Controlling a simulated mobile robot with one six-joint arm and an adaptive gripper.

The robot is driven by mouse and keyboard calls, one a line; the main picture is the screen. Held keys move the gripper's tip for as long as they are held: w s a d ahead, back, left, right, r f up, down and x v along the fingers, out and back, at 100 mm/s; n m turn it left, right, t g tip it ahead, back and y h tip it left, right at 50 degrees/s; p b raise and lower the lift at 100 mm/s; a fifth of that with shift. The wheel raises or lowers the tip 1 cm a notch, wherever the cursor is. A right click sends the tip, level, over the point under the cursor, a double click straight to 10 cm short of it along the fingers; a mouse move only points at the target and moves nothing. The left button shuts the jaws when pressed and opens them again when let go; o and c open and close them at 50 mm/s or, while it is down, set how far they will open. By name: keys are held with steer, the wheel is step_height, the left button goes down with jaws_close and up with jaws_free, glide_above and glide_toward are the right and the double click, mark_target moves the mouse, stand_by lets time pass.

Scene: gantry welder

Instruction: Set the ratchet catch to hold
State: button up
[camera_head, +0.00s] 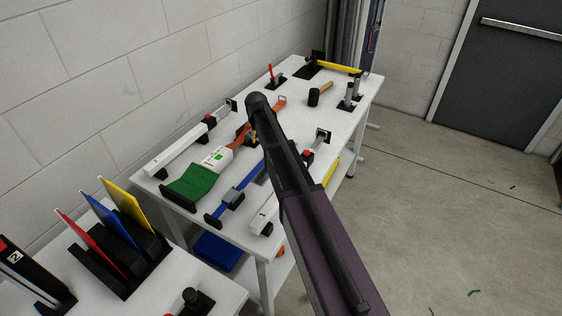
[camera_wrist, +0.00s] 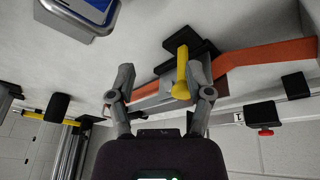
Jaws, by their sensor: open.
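An orange strap (camera_head: 279,103) lies on the white workbench, and it also shows in the wrist view (camera_wrist: 265,52). It runs into a grey metal ratchet body (camera_wrist: 152,88). A yellow lever (camera_wrist: 182,68), which looks like the ratchet catch, stands on a black block (camera_wrist: 190,47) beside the strap. A bit of the yellow lever shows beside my arm in the head view (camera_head: 254,137). My gripper (camera_wrist: 160,72) is open over the ratchet, with the yellow lever between its fingers, nearer the right one. I cannot tell whether it touches. My arm hides the gripper in the head view.
White rails with red-marked clamps (camera_head: 190,138) flank the strap. A green cloth piece (camera_head: 196,181) and a blue bar (camera_head: 234,195) lie in front. A black mallet (camera_head: 314,97) stands farther back. Coloured panels (camera_head: 122,207) stand on the nearer table.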

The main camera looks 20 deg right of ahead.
steer(key=shift+s+d+f+t+y+b, duration=0.3)
steer(key=shift+s+t+y, duration=0.1)
steer(key=shift+t, duration=0.1)
steer(key=shift+r, duration=0.35)
steer(key=p+v, duration=1.3)
steer(key=v, duration=0.1)
steer(key=s+f+g, duration=0.1)
steer(key=s+g, duration=0.2)
steer(key=s, duration=1.9)
steer(key=shift+s+g+p, duration=0.25)
steer(key=shift+g+p, duration=0.05)
steer(key=shift+p, duration=0.1)
steer(key=shift+g, duration=0.4)
steer(key=s, duration=0.4)
steer(key=shift+s+d, duration=0.15)
steer(key=shift+s, duration=0.25)
stand_by(0.7)
